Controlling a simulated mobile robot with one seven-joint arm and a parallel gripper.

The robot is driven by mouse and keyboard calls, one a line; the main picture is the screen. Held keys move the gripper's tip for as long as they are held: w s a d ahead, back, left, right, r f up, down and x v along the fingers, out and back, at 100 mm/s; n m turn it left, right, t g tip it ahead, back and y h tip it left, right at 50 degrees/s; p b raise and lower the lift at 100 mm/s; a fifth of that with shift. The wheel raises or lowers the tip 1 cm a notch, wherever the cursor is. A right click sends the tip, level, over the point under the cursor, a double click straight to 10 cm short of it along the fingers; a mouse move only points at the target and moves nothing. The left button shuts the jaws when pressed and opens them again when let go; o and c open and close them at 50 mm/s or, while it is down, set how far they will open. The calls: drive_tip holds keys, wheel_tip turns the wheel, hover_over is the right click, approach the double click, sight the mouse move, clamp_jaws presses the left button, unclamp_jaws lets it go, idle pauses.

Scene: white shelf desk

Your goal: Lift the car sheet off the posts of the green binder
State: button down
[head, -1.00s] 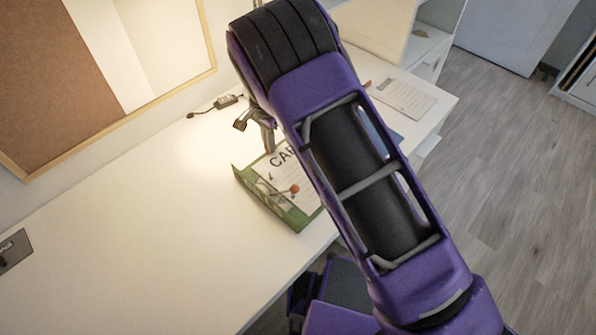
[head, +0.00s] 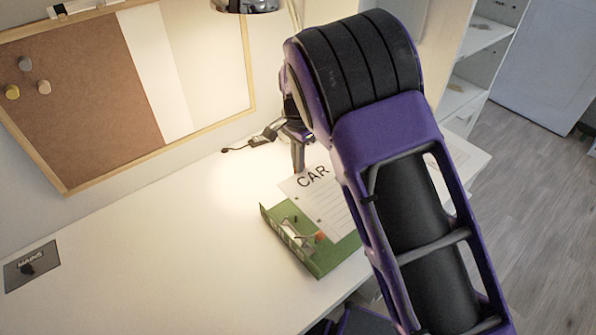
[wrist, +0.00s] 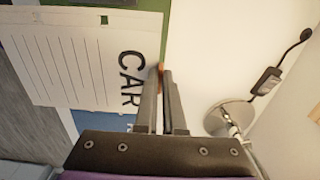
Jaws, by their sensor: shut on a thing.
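The car sheet (head: 325,200), white with "CAR" in large letters and ruled lines, is tilted above the green binder (head: 325,262). It also shows in the wrist view (wrist: 60,60), with a punched hole near its edge. In the head view, its holed edge appears clear of the binder's metal posts (head: 292,232), which stand exposed; the exact gap is hard to judge. My gripper (head: 298,168) is shut on the sheet's edge near the word "CAR"; its two fingers show in the wrist view (wrist: 160,75). My arm hides the sheet's right part.
A lamp head (head: 245,6) hangs above, and its round base (wrist: 228,116) stands beside my gripper. A cable with a switch (head: 262,138) lies by the wall. A dark "MAINS" plate (head: 31,267) is at the left. The white desk (head: 170,250) is bare between.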

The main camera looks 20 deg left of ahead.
sight(297, 174)
drive_tip(key=shift+a+f+b, duration=0.1)
drive_tip(key=shift+f+b, duration=0.95)
drive_tip(key=shift+f, duration=1.15)
drive_tip(key=shift+r, duration=0.1)
drive_tip(key=shift+r+p, duration=1.8)
drive_tip(key=shift+r, duration=0.6)
